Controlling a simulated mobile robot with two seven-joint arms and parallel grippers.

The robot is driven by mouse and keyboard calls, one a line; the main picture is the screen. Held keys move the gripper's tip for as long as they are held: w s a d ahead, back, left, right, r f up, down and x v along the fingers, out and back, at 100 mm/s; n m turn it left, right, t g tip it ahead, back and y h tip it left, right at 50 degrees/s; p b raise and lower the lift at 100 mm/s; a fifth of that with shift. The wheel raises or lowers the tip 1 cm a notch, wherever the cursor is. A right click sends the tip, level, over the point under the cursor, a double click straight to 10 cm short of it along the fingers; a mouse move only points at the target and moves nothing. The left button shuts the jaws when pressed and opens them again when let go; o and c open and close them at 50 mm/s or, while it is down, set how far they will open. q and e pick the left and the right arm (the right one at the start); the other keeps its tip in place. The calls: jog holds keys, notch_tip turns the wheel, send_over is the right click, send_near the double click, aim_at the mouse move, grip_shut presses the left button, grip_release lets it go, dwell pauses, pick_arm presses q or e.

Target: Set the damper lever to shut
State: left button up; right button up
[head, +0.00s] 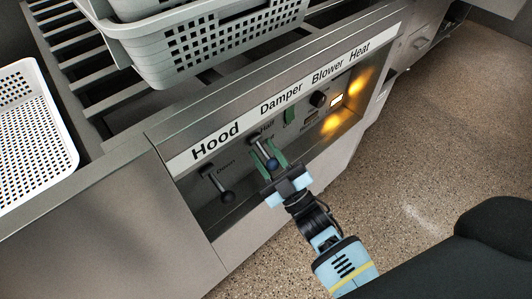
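The damper lever (260,147) sticks out of the control panel under the word "Damper". My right gripper (269,157) comes up from below, with one green finger on each side of the lever's end. The fingers look apart, with the knob between them; any contact is hard to see. The other position labels of the damper are hidden or too small to read. My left gripper is not in view.
The hood lever (223,190) is left of my gripper, near "Down". Grey baskets (210,50) stand above the panel; a white basket (66,135) is at left.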

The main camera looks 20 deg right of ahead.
jog(key=o, duration=0.3)
jog(key=shift+v, duration=3.95)
